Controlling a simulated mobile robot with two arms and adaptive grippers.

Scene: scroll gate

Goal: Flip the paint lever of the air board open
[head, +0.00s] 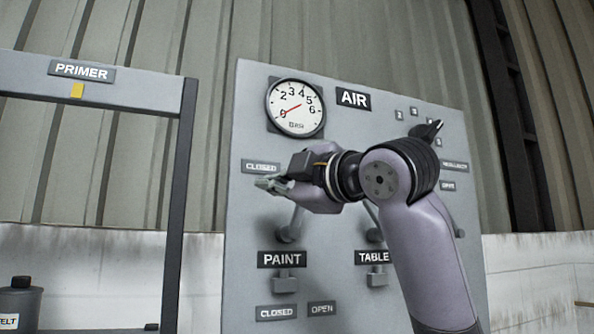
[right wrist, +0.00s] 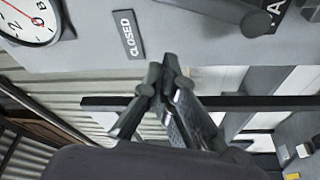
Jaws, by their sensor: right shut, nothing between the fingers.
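The grey air board (head: 345,75) stands upright in the middle of the head view. The paint lever (head: 291,228) is above the PAINT label (head: 282,259); its handle points up, and its upper end is hidden behind my right gripper. My right gripper (head: 268,184) is shut and empty, just below the upper CLOSED label (head: 261,167). In the right wrist view, the shut fingertips (right wrist: 170,62) are near the CLOSED label (right wrist: 129,35). A grey round lever part (right wrist: 243,16) shows there to their right. I cannot tell whether the fingers touch the lever. My left gripper is out of view.
A gauge (head: 295,107) sits at the board's upper left. The table lever (head: 374,235) is right of the paint lever, partly behind my right arm. A PRIMER frame (head: 188,120) stands left. Small CLOSED (head: 276,312) and OPEN (head: 322,308) labels are low on the board.

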